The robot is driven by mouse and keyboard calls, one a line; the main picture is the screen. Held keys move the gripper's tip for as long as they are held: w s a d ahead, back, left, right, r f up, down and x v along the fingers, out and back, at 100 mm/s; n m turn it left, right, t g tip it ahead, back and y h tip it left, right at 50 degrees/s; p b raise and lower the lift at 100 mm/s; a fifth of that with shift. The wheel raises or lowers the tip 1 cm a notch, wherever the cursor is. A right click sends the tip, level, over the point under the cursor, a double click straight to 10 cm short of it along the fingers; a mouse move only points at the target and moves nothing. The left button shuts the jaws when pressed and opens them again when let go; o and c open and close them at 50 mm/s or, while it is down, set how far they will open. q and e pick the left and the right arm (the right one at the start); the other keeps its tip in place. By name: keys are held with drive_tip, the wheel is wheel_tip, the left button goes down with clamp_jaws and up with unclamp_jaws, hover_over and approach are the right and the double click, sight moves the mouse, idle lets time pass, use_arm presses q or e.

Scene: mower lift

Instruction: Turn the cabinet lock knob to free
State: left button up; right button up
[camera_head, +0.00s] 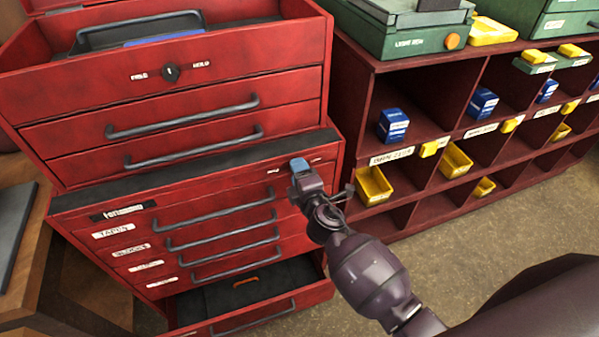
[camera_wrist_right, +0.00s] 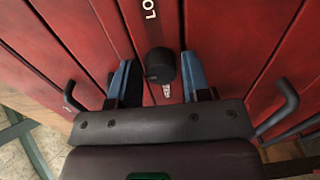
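The black lock knob (camera_wrist_right: 160,65) shows in the wrist view on the red cabinet front. White lettering starting with "LO" stands above it, and a small white mark shows just below it. My right gripper (camera_wrist_right: 162,80) is open, with one blue-tipped finger on each side of the knob and a gap on both sides. In the head view my right gripper (camera_head: 299,168) is at the upper right of the lower red cabinet (camera_head: 190,176) and hides the knob. My left gripper is not in view.
The upper chest has another dark knob (camera_head: 171,73) between two labels. The bottom drawer (camera_head: 252,300) stands open. Bar handles (camera_head: 220,208) run across the drawers beside my gripper. A red shelf (camera_head: 440,145) with blue boxes and yellow bins stands to the right. Floor is clear at lower right.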

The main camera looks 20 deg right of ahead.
drive_tip(key=shift+o, duration=1)
drive_tip(key=s, duration=1)
drive_tip(key=shift+s+d+r, duration=0.2)
drive_tip(key=shift+s+r, duration=0.1)
drive_tip(key=shift+s, duration=0.1)
